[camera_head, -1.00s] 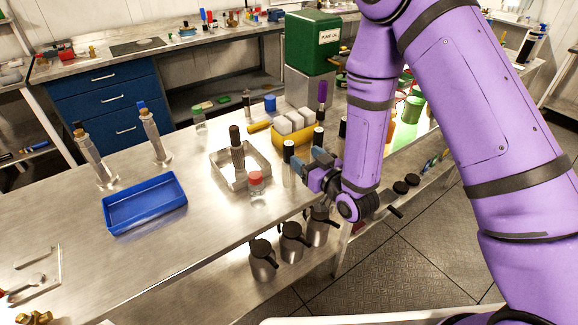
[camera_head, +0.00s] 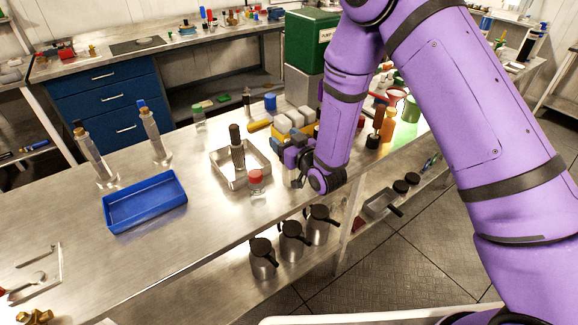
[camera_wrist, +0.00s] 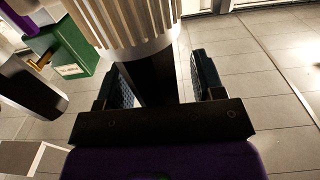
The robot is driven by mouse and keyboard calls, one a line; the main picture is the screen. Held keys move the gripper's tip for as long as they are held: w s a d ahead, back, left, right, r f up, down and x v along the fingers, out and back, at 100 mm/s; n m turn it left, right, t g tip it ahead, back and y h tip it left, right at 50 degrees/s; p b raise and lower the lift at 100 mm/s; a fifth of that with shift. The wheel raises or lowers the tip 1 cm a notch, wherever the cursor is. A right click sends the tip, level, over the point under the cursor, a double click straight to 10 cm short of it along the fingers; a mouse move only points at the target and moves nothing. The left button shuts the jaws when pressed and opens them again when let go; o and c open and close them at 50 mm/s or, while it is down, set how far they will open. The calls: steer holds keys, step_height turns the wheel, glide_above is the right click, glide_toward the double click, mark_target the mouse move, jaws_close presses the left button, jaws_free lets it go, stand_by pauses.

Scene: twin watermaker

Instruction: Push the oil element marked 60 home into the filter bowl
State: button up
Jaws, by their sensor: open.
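My gripper (camera_head: 281,149) is open at the table's right front part, just right of the metal tray (camera_head: 222,179). In the wrist view my gripper (camera_wrist: 164,72) has its two fingers apart. A ribbed pale cylinder (camera_wrist: 125,22) with a dark stem-like part (camera_wrist: 158,84) shows large in front of and between them. I cannot tell whether the fingers touch it. In the head view my gripper and forearm hide that spot. A dark-topped upright cylinder (camera_head: 237,155) stands in the metal tray. No mark 60 is readable, and I cannot tell which thing is the filter bowl.
A red-capped jar (camera_head: 256,182) stands in front of the tray. A blue tray (camera_head: 120,216) and two upright metal pieces stand left. Grey-white blocks in a yellow holder and a green box (camera_head: 308,45) are behind. Lidded jugs (camera_head: 263,260) sit below the table edge.

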jaws_close()
steer(key=shift+r, duration=0.1)
step_height(320, 180, up, 10)
stand_by(0.8)
